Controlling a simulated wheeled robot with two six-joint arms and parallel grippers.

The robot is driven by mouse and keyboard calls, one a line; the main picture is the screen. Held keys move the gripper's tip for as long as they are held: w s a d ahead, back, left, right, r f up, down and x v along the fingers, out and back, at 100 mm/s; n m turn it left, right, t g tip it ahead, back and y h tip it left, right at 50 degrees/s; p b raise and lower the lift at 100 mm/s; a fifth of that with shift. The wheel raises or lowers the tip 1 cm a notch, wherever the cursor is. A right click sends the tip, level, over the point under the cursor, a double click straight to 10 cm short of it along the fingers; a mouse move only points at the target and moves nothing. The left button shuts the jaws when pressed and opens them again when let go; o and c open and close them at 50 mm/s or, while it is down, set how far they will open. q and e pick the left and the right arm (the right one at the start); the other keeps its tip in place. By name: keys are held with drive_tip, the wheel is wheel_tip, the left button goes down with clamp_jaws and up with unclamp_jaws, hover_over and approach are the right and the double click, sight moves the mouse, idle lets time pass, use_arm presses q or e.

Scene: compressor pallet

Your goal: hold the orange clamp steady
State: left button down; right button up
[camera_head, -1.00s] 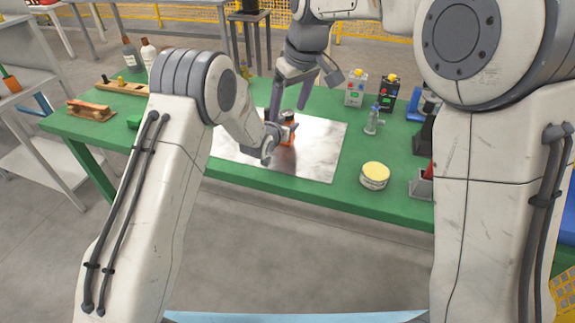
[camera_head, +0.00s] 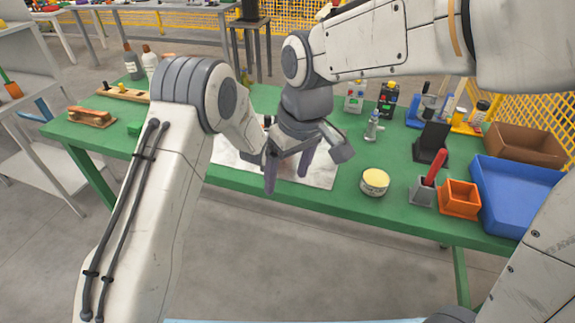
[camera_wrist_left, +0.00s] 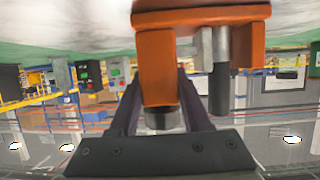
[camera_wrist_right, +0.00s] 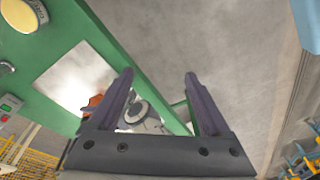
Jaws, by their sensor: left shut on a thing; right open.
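The orange clamp (camera_wrist_left: 160,65) fills the upper middle of the left wrist view, with a grey metal screw beside its orange arm. My left gripper (camera_wrist_left: 155,115) is shut on the clamp. In the head view the clamp and the left fingers are hidden behind my right gripper (camera_head: 288,178). The right gripper is open and empty, with its two dark fingers apart, in front of the metal plate. In the right wrist view a small orange part of the clamp (camera_wrist_right: 92,103) shows just left of the open right fingers (camera_wrist_right: 160,85).
A metal plate (camera_head: 318,170) lies on the green table (camera_head: 225,178). A yellow-topped tin (camera_head: 374,182) stands to its right. Farther right are a grey holder with a red handle (camera_head: 424,190), an orange bin (camera_head: 459,198) and a blue tray (camera_head: 505,195). A wooden block (camera_head: 92,117) lies at left.

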idle(0.3)
drive_tip(key=w+a+r+n+t+h, duration=0.1)
drive_tip(key=w+r+n+t+h, duration=0.2)
drive_tip(key=w+n, duration=2.4)
drive_tip(key=shift+m, duration=0.6)
drive_tip(key=x, duration=1.2)
drive_tip(key=shift+w+a+f, duration=0.25)
drive_tip(key=shift+w+a, duration=0.05)
drive_tip(key=shift+w, duration=0.15)
clamp_jaws()
drive_tip(key=m, duration=0.2)
drive_tip(key=shift+w+a+m+h, duration=0.1)
drive_tip(key=shift+a+m+h, duration=0.05)
drive_tip(key=shift+m+h, duration=0.25)
drive_tip(key=shift+m+g+h, duration=0.3)
drive_tip(key=shift+m+g, duration=0.1)
drive_tip(key=shift+m, duration=0.5)
drive_tip(key=shift+r, duration=0.1)
